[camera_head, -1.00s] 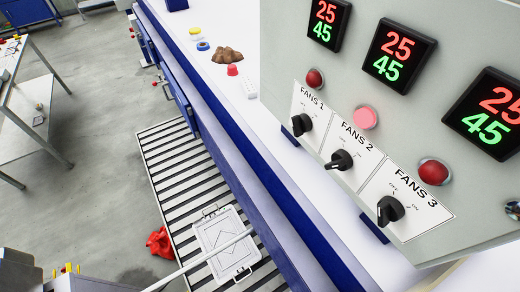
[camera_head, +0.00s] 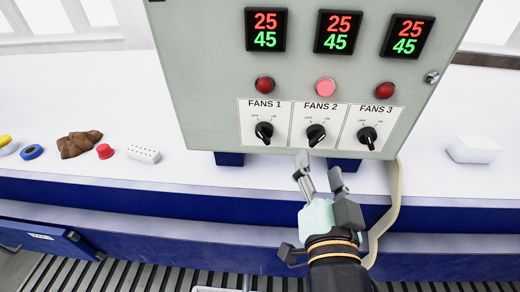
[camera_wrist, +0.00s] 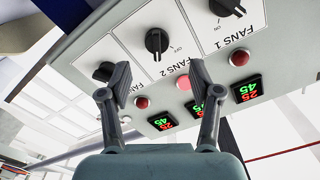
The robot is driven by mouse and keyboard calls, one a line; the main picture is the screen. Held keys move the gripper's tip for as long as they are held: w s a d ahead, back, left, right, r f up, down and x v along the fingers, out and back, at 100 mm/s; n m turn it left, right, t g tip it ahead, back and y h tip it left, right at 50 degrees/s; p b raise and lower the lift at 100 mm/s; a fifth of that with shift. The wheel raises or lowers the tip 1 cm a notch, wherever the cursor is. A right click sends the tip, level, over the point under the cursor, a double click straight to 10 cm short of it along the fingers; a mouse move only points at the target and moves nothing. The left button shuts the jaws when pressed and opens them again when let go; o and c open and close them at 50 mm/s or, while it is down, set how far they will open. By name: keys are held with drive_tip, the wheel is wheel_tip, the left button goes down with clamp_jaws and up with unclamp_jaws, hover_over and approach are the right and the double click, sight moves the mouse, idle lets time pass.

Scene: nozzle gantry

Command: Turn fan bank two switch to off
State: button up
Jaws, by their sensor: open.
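The fan bank two switch is a black knob (camera_head: 316,134) on the white FANS 2 label, in the middle of the panel's row. Its handle slants from lower left to upper right, unlike the other two, and the lamp (camera_head: 325,87) above it is lit pink. My gripper (camera_head: 320,172) is open and empty, just below and in front of this knob, apart from it. In the wrist view the FANS 2 knob (camera_wrist: 158,42) shows beyond and between my open fingers (camera_wrist: 160,78). No contact shows.
The FANS 1 knob (camera_head: 264,132) and FANS 3 knob (camera_head: 367,137) flank it closely. Dark red lamps (camera_head: 265,85) and displays reading 25 and 45 sit above. Small items and a white block (camera_head: 473,150) lie on the white bench (camera_head: 180,172) beside the panel.

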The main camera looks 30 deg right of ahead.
sight(317, 142)
drive_tip(key=x, duration=0.8)
drive_tip(key=shift+s+d+p, duration=0.15)
drive_tip(key=shift+d+p, duration=0.1)
drive_tip(key=shift+p, duration=0.1)
